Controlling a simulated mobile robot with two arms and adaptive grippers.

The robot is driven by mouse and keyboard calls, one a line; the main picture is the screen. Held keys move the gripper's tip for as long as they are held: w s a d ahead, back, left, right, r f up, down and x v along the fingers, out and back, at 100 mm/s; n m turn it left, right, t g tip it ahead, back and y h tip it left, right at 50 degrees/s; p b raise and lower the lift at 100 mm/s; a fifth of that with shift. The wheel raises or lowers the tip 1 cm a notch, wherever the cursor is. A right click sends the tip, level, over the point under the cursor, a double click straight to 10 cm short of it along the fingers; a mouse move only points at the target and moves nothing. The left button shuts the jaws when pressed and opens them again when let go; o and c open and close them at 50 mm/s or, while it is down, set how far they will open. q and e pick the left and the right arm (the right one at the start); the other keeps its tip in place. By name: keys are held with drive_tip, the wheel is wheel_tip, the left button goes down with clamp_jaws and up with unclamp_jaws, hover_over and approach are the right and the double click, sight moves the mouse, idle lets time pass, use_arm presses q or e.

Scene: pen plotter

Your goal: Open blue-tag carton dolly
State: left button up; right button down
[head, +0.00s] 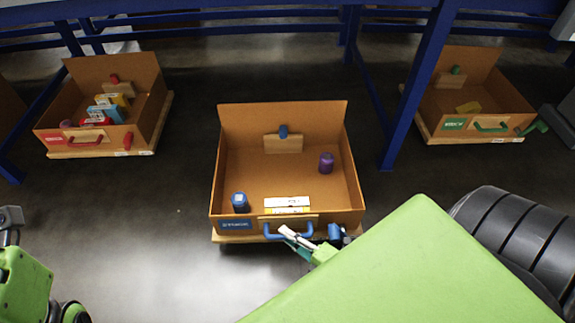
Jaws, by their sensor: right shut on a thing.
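The blue-tag carton (335,215) stands in the middle on a low wooden dolly (232,239). Its front wall bears a blue tag (235,225) and a blue handle (275,236). The back flap (282,118) stands up, and the carton is open at the top. Inside are a blue jar (240,202), a purple jar (326,162) and a white-and-yellow box (287,205). My right gripper (300,240) is shut on the blue handle at the front, with its fingers partly hidden by my arm. My left gripper is out of view; only parts of that arm show at lower left.
A red-tag carton (60,130) with several boxes stands at upper left. A green-tag carton (500,112) stands at upper right. Blue rack legs (412,90) rise near both. Dark bare floor (130,215) lies left of the middle carton.

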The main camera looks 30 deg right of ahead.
drive_tip(key=shift+s+a+f, duration=0.1)
drive_tip(key=shift+s+a, duration=0.2)
drive_tip(key=shift+s, duration=0.15)
drive_tip(key=c, duration=2)
unclamp_jaws()
drive_tip(key=shift+c, duration=0.2)
drive_tip(key=shift+d, duration=0.1)
drive_tip(key=v, duration=1.2)
